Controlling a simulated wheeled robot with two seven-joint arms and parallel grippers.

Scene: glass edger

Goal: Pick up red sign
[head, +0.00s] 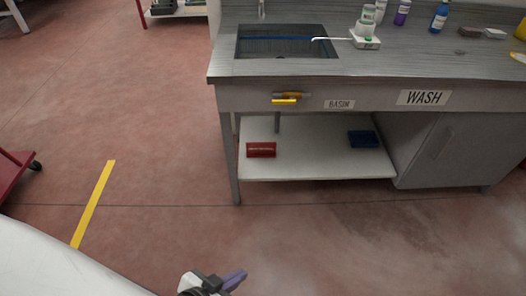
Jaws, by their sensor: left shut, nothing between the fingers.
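A small red sign (261,150) with a pale band across it stands on the left part of the white lower shelf (310,164) under the wash counter. My left gripper (236,279) is at the bottom edge of the head view, shut and empty. It is in front of the counter and well apart from the sign. My right gripper is not in view.
A blue object (362,139) sits on the same shelf to the right. The counter (440,65) overhangs the shelf, with a table leg (231,160) left of the sign. Bottles and a sink (285,44) are on top. A yellow floor strip (93,203) lies left on open floor.

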